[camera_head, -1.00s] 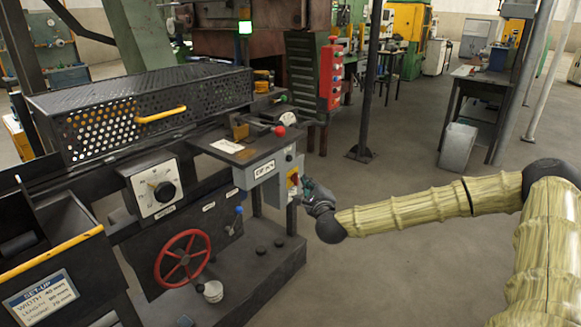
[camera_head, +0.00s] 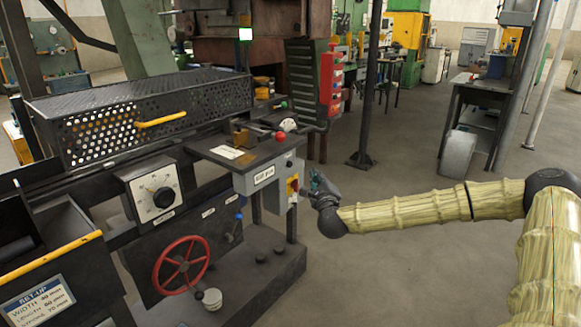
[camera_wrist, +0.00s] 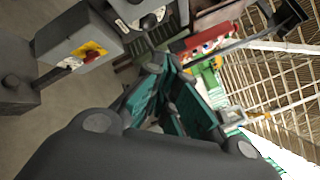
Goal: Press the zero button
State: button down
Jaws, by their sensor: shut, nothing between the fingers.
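No label reading zero can be made out, so I cannot tell which control is the zero button. A grey box (camera_head: 262,177) with a white label hangs at the machine's right end. Its side carries a yellow plate with a red switch (camera_head: 293,187), also seen at upper left in the wrist view (camera_wrist: 88,52).
A large dial (camera_head: 158,193), a red handwheel (camera_head: 181,264) and a perforated guard (camera_head: 140,118) are on the machine to the left. A dark post (camera_head: 367,85) stands behind my gripper. Open floor (camera_head: 400,260) lies to the right.

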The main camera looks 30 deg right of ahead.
jog(key=w+a+b, duration=0.1)
jog(key=w+a, duration=0.1)
jog(key=w, duration=0.4)
jog(key=shift+a, duration=0.2)
jog(key=shift+w+a+b, duration=0.1)
jog(key=shift+w+b, duration=0.05)
jog(key=shift+b, duration=0.35)
dwell(1.0)
jog(key=shift+w+a, duration=0.1)
jog(key=shift+w, duration=0.1)
jog(key=shift+w+a+b, duration=0.2)
jog(key=shift+w+b, duration=0.25)
jog(key=shift+w, duration=0.05)
dwell(1.2)
jog(key=shift+s, duration=0.1)
jog(key=shift+s+d, duration=0.35)
jog(key=shift+s, duration=0.45)
jog(key=shift+s+d, duration=0.3)
jog(key=shift+s, duration=0.45)
jog(key=shift+s+d, duration=0.35)
jog(key=shift+s, duration=0.45)
jog(key=shift+s+d, duration=0.3)
jog(key=shift+s, duration=0.45)
